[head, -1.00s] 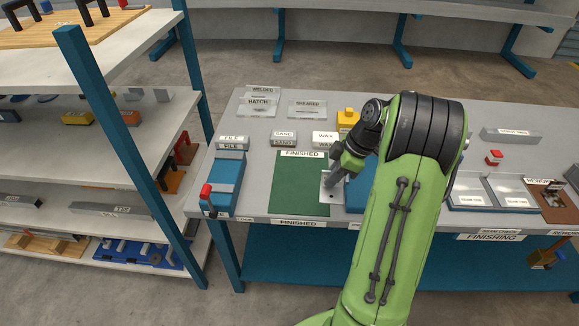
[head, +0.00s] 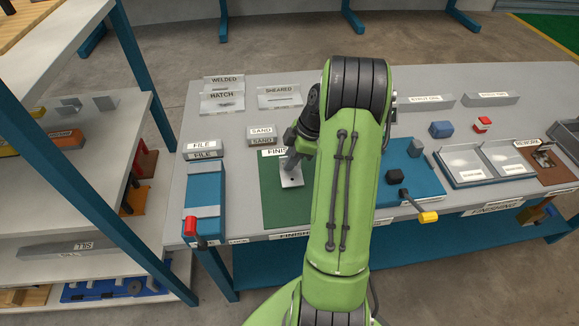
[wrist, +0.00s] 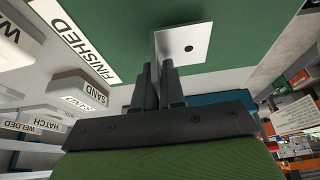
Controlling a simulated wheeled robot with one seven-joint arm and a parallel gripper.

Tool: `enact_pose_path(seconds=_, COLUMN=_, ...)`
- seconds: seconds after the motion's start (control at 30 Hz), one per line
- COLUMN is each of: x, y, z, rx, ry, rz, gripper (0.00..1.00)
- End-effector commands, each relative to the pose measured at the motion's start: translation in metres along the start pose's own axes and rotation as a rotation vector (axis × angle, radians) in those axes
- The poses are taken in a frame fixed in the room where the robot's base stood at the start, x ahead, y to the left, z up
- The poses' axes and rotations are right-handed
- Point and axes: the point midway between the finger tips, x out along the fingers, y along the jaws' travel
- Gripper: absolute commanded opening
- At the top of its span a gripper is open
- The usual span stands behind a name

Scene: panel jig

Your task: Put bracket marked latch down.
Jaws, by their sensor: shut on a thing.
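My gripper (head: 289,164) is shut on a pale metal bracket (head: 292,179), a bent plate with a small dark hole in its flange. The bracket also shows in the wrist view (wrist: 197,46), where my gripper (wrist: 166,72) grips its upright part. The flange lies over the green FINISHED mat (head: 282,212), which fills the top of the wrist view (wrist: 105,25). I cannot tell whether the bracket touches the mat. No latch marking is readable on it. My arm hides the mat's right side.
A blue FILE station with a red handle (head: 190,226) stands left of the mat. SAND blocks (head: 262,136) stand behind it. A blue fixture (head: 408,185) is to the right, with clear trays (head: 462,166) beyond. The visible front of the mat is clear.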

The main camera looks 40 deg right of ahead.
Motion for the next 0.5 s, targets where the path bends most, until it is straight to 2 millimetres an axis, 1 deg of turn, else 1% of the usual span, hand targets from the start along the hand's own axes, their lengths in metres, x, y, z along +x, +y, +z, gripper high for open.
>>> enact_pose_path(seconds=0.03, x=0.0121, y=-0.0006, z=0.0049, rx=0.001, ry=0.0, rz=-0.003, gripper=0.0)
enact_pose_path(seconds=0.07, x=0.0145, y=-0.0005, z=0.0061, rx=0.001, ry=0.0, rz=-0.002, gripper=0.0)
enact_pose_path(seconds=0.27, x=0.0131, y=0.0002, z=0.0055, rx=0.0, ry=-0.001, rz=0.001, gripper=0.0)
enact_pose_path(seconds=0.37, x=0.0161, y=0.0001, z=0.0067, rx=0.0, ry=-0.001, rz=0.001, gripper=0.0)
enact_pose_path(seconds=0.4, x=0.016, y=0.0001, z=0.0067, rx=0.0, ry=-0.001, rz=0.0, gripper=0.12)
enact_pose_path(seconds=0.47, x=0.0154, y=0.0001, z=0.0064, rx=0.0, ry=-0.001, rz=0.0, gripper=0.22)
enact_pose_path(seconds=0.5, x=0.0153, y=0.0001, z=0.0063, rx=0.0, ry=0.0, rz=0.0, gripper=0.28)
